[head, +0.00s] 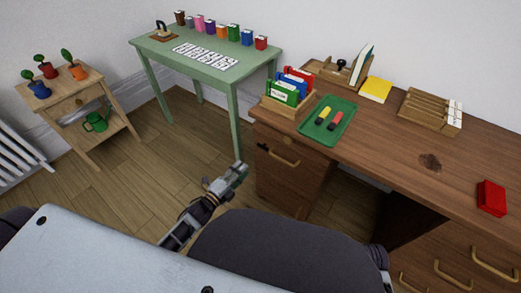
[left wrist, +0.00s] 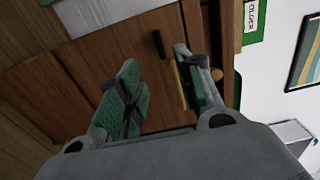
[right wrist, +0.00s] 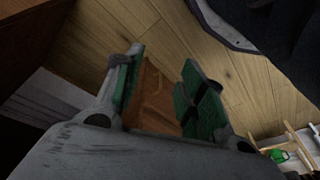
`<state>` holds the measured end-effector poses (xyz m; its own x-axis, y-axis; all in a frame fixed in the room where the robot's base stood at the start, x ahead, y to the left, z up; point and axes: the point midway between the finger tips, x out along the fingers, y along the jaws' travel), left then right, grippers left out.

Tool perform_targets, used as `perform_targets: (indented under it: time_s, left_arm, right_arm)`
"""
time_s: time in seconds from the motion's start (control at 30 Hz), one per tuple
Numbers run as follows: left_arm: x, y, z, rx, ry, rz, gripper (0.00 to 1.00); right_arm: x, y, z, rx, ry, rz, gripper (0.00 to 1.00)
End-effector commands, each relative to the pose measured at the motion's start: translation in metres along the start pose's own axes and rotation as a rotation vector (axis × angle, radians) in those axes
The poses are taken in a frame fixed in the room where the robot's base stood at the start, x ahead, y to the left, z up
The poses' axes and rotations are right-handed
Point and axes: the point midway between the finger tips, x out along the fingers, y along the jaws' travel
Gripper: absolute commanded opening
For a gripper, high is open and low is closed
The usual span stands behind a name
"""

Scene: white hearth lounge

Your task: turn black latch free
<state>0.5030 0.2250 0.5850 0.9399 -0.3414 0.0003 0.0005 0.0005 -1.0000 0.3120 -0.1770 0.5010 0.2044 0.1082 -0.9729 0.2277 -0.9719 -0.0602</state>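The black latch (head: 262,147) is a small dark bar on the upper left of the front of the desk's left cabinet. It also shows in the left wrist view (left wrist: 158,44), just beyond my fingertips and between their lines. A brass handle (head: 284,157) is beside it. My left gripper (head: 240,168) is in front of and to the left of the cabinet, its fingers apart and empty, not touching the latch. My right gripper (right wrist: 162,65) shows only in its wrist view, fingers apart, with a brown wooden surface and floor behind them.
The wooden desk (head: 390,150) holds a green tray (head: 340,128), a folder box (head: 282,106), a yellow pad (head: 376,89) and a red box (head: 491,198). A green table (head: 170,47) stands at the back left. The floor (head: 150,185) left of the cabinet is clear.

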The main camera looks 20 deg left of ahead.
Motion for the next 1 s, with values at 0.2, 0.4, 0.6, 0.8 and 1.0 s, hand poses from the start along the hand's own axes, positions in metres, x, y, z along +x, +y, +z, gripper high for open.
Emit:
perform_targets:
  time_s: [0.2,0.4,0.6,0.8,1.0]
  left_arm:
    - [0.009,0.000,0.000,-0.001,0.000,0.000,0.36]
    - [0.024,0.001,0.000,-0.001,0.001,-0.001,0.36]
    - [0.042,0.000,0.000,-0.001,0.000,-0.002,0.36]
    - [0.059,0.001,0.000,-0.001,0.000,0.000,0.36]
    - [0.077,0.001,0.000,0.000,0.000,-0.001,0.36]
  right_arm:
    - [-0.001,0.000,-0.001,0.000,0.004,-0.001,0.40]
    - [-0.004,-0.001,-0.003,0.000,0.014,-0.003,0.40]
    - [-0.007,-0.002,-0.005,0.000,0.022,-0.006,0.40]
    - [-0.014,-0.003,-0.008,-0.002,0.035,-0.008,0.40]
    - [-0.019,-0.004,-0.010,-0.003,0.045,-0.010,0.40]
